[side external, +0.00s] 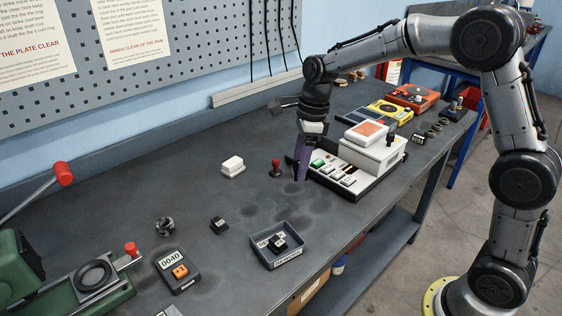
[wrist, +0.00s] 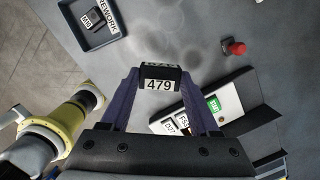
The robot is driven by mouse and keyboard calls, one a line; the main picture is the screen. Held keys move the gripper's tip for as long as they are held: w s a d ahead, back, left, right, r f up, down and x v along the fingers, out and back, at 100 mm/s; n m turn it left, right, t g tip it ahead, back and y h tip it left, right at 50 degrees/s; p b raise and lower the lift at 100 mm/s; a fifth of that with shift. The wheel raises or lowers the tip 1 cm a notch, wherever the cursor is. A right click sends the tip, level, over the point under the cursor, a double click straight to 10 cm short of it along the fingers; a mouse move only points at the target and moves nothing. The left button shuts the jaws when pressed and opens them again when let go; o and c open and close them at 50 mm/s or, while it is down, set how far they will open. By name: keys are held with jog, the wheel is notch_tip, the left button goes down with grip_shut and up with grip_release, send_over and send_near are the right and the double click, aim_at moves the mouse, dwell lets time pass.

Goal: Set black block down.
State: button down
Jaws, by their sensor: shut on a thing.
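My gripper (wrist: 160,80) is shut on a black block (wrist: 160,70) that carries a white label reading 479. The block sits between the tips of the two purple fingers in the wrist view. In the side external view my gripper (side external: 299,178) points down at the bench just left of the white keyed machine. The held block cannot be made out there, and I cannot tell whether it touches the bench. Another black block (side external: 219,225) stands loose on the bench. A further black block (side external: 279,242) lies in the grey REWORK tray (side external: 297,254).
The keyed machine (side external: 376,154) is close on the right of my gripper. A red-knobbed piece (side external: 275,167) and a white block (side external: 232,165) stand to its left. A 0040 box (side external: 179,270) and a green press (side external: 85,285) are at lower left. Bare bench lies between gripper and tray.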

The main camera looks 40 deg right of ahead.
jog(key=shift+w+a+r+m, duration=0.15)
jog(key=shift+w+r+m, duration=0.1)
jog(key=shift+r+m, duration=0.55)
jog(key=shift+w+r, duration=0.2)
jog(key=shift+r, duration=0.2)
jog(key=shift+w, duration=0.3)
jog(key=w+f, duration=0.3)
jog(key=w, duration=0.5)
send_near(256, 182)
jog(key=shift+s+a+f, duration=0.15)
jog(key=shift+s+f, duration=0.05)
jog(key=shift+f, duration=0.2)
jog(key=shift+s+a+f, duration=0.15)
jog(key=shift+f, duration=0.25)
jog(key=shift+w+f, duration=0.5)
jog(key=shift+f, duration=1.6)
jog(key=shift+f, duration=0.1)
